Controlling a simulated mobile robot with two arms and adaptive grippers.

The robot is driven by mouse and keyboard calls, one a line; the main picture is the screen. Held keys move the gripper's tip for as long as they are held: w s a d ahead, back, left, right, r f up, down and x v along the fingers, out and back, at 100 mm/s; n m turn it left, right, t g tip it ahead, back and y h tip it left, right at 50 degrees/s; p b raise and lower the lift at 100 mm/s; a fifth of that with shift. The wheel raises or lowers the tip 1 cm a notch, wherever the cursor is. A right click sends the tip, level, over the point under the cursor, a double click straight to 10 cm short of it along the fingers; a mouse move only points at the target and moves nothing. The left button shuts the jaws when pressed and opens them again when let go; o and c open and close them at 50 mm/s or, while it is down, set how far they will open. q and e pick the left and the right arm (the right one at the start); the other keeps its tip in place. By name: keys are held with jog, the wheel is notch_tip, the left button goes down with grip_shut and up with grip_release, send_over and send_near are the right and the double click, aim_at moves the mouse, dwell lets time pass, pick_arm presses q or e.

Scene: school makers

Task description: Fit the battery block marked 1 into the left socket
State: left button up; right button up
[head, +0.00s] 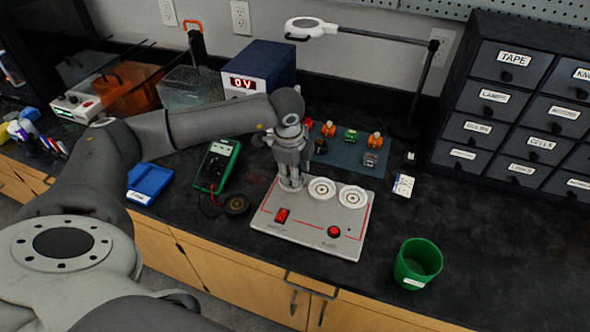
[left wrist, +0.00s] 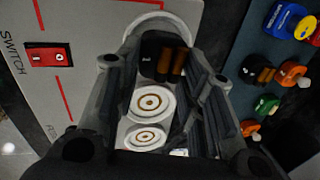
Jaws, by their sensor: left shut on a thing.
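My left gripper (head: 291,186) points down over the left end of the grey switch board (head: 300,238). In the left wrist view it is shut on a black block with copper-brown bands (left wrist: 165,60). A small pale mark shows on the block, too small to read. The block is at the left socket, whose white rim (left wrist: 158,25) shows beyond it. I cannot tell whether the block is seated or just above. Two more white round sockets, the middle (head: 322,190) and the right (head: 352,196), look empty. My right gripper is not in view.
A blue mat (head: 340,153) behind the board holds several small coloured parts. A multimeter (head: 216,166) and blue tray (head: 150,182) lie to the left. A green cup (head: 417,264) stands front right. A lamp arches above the back. The counter right of the board is mostly clear.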

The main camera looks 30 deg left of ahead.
pick_arm(q)
jog(key=shift+f+b, duration=0.45)
jog(key=shift+f, duration=0.1)
jog(key=o, duration=0.7)
jog(key=shift+o, duration=0.2)
jog(key=shift+s+d+r+p, duration=0.15)
jog(key=shift+r+p, duration=0.45)
jog(key=shift+r, duration=0.35)
jog(key=shift+s+a+r+p, duration=0.1)
jog(key=shift+s+r+p, duration=0.1)
jog(key=shift+r+p, duration=0.6)
jog(key=shift+s+d+r+p, duration=0.15)
jog(key=shift+r+p, duration=0.3)
jog(key=shift+r, duration=0.6)
jog(key=shift+s+r+p, duration=0.2)
jog(key=shift+r+p, duration=0.3)
jog(key=shift+r, duration=0.35)
jog(key=shift+s+r+p, duration=0.15)
jog(key=shift+r+p, duration=0.4)
jog(key=shift+r, duration=0.35)
jog(key=shift+s+r+p, duration=0.2)
jog(key=shift+r+p, duration=0.3)
jog(key=shift+r, duration=0.35)
